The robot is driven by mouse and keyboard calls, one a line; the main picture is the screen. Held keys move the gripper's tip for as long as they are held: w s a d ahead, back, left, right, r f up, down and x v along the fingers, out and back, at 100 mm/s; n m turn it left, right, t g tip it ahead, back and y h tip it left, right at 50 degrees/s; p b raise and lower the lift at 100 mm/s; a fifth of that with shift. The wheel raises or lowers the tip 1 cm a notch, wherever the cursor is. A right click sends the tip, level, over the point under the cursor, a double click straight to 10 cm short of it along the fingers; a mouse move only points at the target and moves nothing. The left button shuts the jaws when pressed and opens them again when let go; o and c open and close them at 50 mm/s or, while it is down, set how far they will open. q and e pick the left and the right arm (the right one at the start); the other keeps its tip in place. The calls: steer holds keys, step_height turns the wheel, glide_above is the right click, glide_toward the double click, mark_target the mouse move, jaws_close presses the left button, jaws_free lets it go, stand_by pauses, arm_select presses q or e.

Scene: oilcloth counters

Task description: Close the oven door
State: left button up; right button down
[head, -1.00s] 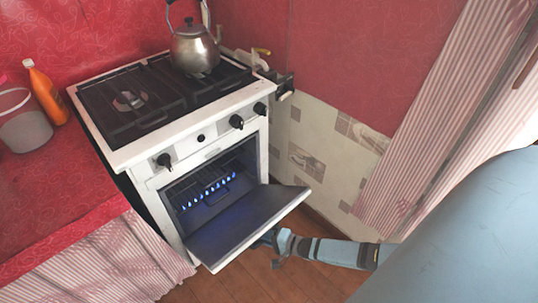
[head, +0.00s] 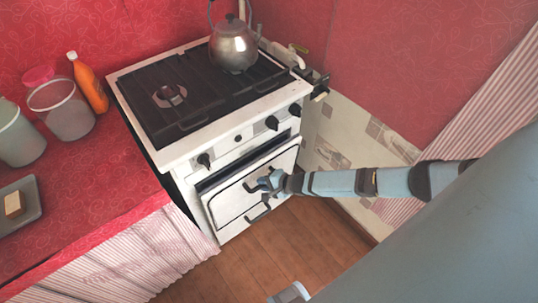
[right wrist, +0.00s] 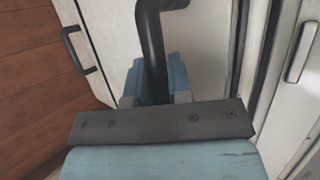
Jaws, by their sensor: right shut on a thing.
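The white oven door (head: 228,207) is swung up to nearly upright on the front of the white stove (head: 186,146). A dark gap shows along its top edge, so it stands slightly ajar. My right gripper (head: 266,184) is at the door's front, shut on the dark door handle. In the right wrist view the dark handle (right wrist: 152,45) runs between the blue fingers, with the pale door (right wrist: 205,50) behind. The oven's inside is mostly hidden.
A kettle (head: 233,45) stands on the stove top. The red counter (head: 95,185) at left holds an orange bottle (head: 90,85), tubs and a tray (head: 27,220). A lower handle (head: 258,215) sits below the door. Wooden floor (head: 270,250) in front is clear.

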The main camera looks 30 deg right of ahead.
mark_target(255, 176)
steer(key=shift+w+r+b, duration=0.25)
steer(key=shift+w+b, duration=0.05)
steer(key=shift+w, duration=0.85)
steer(key=shift+w+r, duration=0.2)
steer(key=shift+w, duration=0.05)
steer(key=c, duration=1.1)
jaws_free()
steer(key=shift+w+a, duration=0.1)
steer(key=shift+o, duration=0.2)
